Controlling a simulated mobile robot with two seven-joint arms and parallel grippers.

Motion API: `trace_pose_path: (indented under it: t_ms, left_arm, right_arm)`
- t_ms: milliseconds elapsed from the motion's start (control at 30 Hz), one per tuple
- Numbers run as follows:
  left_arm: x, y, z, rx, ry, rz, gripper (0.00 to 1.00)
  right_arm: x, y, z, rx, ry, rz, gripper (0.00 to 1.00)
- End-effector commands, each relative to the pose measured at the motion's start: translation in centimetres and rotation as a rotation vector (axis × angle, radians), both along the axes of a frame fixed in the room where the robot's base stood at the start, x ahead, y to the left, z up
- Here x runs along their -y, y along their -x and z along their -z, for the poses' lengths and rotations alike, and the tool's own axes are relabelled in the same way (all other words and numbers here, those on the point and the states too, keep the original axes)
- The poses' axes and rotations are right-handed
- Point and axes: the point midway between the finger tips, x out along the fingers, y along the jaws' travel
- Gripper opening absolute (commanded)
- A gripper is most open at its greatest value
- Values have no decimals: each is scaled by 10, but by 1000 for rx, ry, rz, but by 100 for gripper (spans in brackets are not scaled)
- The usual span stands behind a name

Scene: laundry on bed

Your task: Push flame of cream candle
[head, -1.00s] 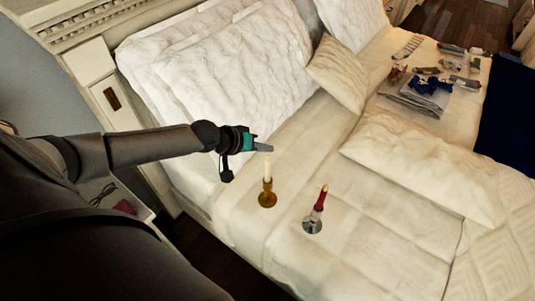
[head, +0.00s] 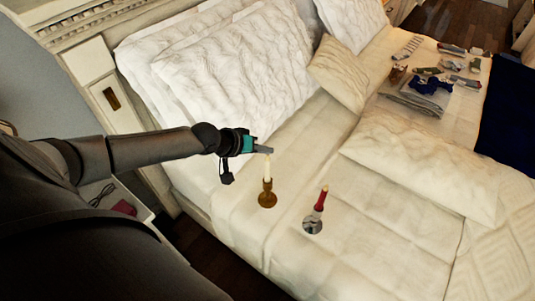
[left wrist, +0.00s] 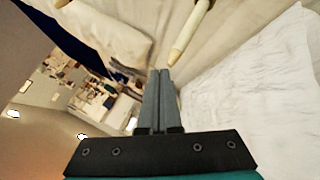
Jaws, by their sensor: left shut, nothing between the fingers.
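The cream candle (head: 267,170) stands upright in a brass holder (head: 267,198) on the bed. My left gripper (head: 265,149) is shut and empty, with its fingertips right at the candle's top in the head view. In the left wrist view the shut fingers (left wrist: 160,80) point toward the candle tip (left wrist: 174,56), which lies just beyond them and slightly to the right. I cannot tell whether they touch. No clear flame can be made out on the cream candle. The right gripper is not in view.
A red candle (head: 321,199) stands in a silver holder (head: 313,225) to the right on the bed. White pillows (head: 230,75) lie behind. Folded laundry and small items (head: 430,88) lie at the far right. The bed near the candles is otherwise clear.

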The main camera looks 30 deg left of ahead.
Motion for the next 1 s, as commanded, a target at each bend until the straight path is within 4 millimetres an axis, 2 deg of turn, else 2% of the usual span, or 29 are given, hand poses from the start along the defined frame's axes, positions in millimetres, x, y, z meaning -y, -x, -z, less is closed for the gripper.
trace_pose_path:
  t_ms: [667,1000]
  left_arm:
    - [0,0,9,-1,1,0,0]
    - [0,1,7,-2,0,0,0]
  right_arm:
    - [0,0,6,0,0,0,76]
    - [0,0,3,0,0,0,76]
